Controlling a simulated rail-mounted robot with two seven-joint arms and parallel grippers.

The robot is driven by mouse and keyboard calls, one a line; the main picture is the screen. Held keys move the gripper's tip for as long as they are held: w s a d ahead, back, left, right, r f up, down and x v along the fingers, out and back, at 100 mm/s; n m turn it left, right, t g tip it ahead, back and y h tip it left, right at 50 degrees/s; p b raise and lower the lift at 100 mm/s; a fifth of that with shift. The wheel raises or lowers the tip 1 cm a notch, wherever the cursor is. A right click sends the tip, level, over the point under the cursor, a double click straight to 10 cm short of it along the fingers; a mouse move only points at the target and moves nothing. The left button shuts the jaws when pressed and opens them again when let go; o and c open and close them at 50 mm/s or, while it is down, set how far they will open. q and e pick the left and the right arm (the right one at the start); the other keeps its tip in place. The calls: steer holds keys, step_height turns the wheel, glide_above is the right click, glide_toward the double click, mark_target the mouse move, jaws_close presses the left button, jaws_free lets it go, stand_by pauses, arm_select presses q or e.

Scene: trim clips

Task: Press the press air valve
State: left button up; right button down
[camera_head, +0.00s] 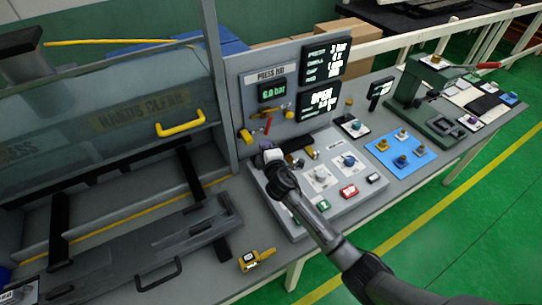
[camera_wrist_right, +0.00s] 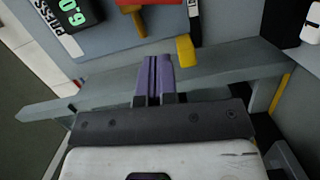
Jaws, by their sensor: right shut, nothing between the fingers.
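The press air valve, with a red lever (camera_head: 267,126) and yellow ends, is on the grey upright panel under the 6.0 bar display. In the right wrist view, a red part (camera_wrist_right: 150,2) with an orange stub (camera_wrist_right: 138,22) shows at the top edge, and a yellow end (camera_wrist_right: 186,50) lies just right of the fingertips. My right gripper (camera_wrist_right: 153,62) has its purple fingers together and empty, pointing at the panel's lower part. In the head view, my right gripper (camera_head: 268,153) is just below the valve, its fingers mostly hidden. My left gripper is not in view.
A control box (camera_head: 330,200) with knobs and buttons lies under my right arm. A clear guard with a yellow handle (camera_head: 180,123) stands left. A blue plate (camera_head: 400,150) with several knobs and a green hand press (camera_head: 420,95) are right. A yellow tape measure (camera_head: 257,260) lies in front.

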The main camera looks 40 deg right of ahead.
steer(key=v, duration=0.6)
steer(key=shift+s+r, duration=0.15)
steer(key=shift+s, duration=0.15)
steer(key=shift+d, duration=0.1)
